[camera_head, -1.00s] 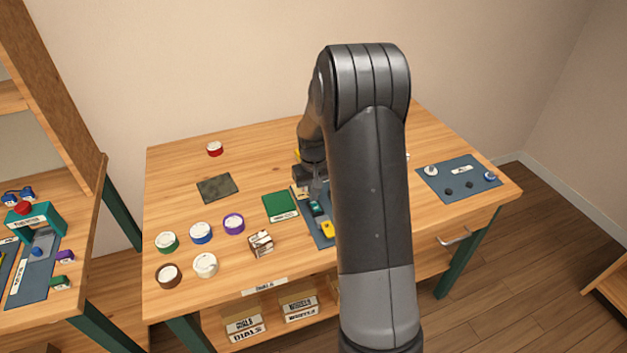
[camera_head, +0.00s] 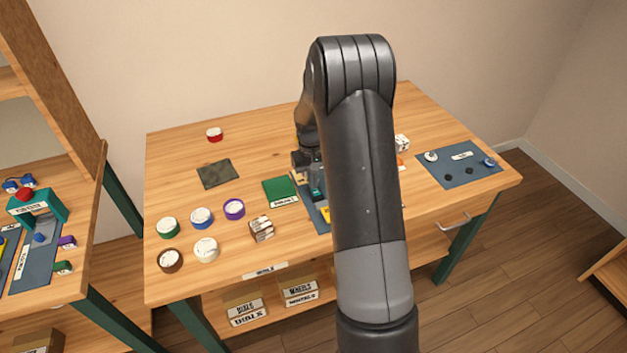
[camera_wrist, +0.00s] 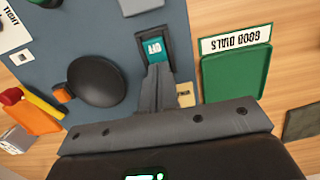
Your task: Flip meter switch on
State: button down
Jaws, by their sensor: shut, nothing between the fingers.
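A teal switch (camera_wrist: 154,48) in a dark housing sits on the blue-grey mat (camera_wrist: 205,14) in the wrist view. Its small lettering is not clearly readable. My gripper (camera_wrist: 157,70) is shut and empty, its fingertips right at the near edge of the switch; I cannot tell whether they touch it. In the head view the teal part (camera_head: 317,187) shows just left of my arm. My arm hides much of the mat there, and my fingertips cannot be made out.
A black dome (camera_wrist: 97,82) and an orange block (camera_wrist: 36,115) lie left of my fingers. A green mat (camera_wrist: 232,78) labelled "GOOD DIALS" is to their right. Several dials, including a purple one (camera_head: 234,209), stand on the left of the table. Another blue mat (camera_head: 440,177) lies at the right.

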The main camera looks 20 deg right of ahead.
jog(key=shift+s+f, duration=0.35)
jog(key=shift+f, duration=0.15)
jog(key=shift+s+r, duration=0.1)
jog(key=shift+s, duration=0.55)
notch_tip(320, 180, up, 15)
jog(key=w, duration=0.2)
jog(key=shift+w, duration=0.25)
